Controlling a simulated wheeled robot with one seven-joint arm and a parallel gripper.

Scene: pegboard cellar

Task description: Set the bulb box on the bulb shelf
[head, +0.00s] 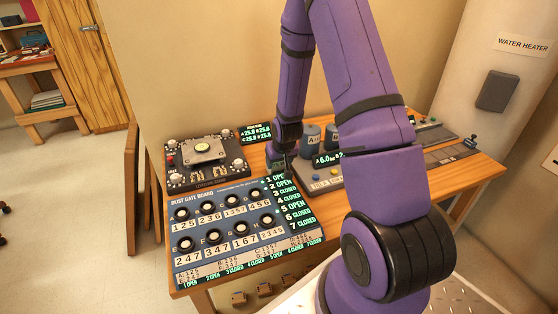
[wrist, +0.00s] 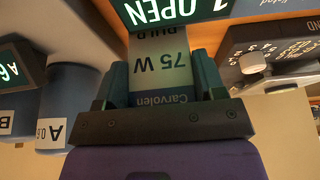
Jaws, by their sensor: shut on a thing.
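My gripper (wrist: 162,84) is shut on the bulb box (wrist: 165,62), a pale and grey-green carton marked "75 W" and "Carvolen". The lettering is upside down in the wrist view, and the box's far end is cut off behind a display reading "1 OPEN". In the head view my gripper (head: 281,160) is low over the workbench, just behind the dust gate board; the box cannot be made out there. No shelf marked for bulbs can be identified. A wooden shelf unit (head: 35,70) with books and small items stands at the far left.
The workbench (head: 482,165) carries the dust gate board (head: 240,222), a black knobbed device (head: 205,160) and blue-grey canisters (head: 311,135) near my gripper. A wooden cabinet door (head: 85,60) stands behind. The floor (head: 70,210) at left is mostly clear.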

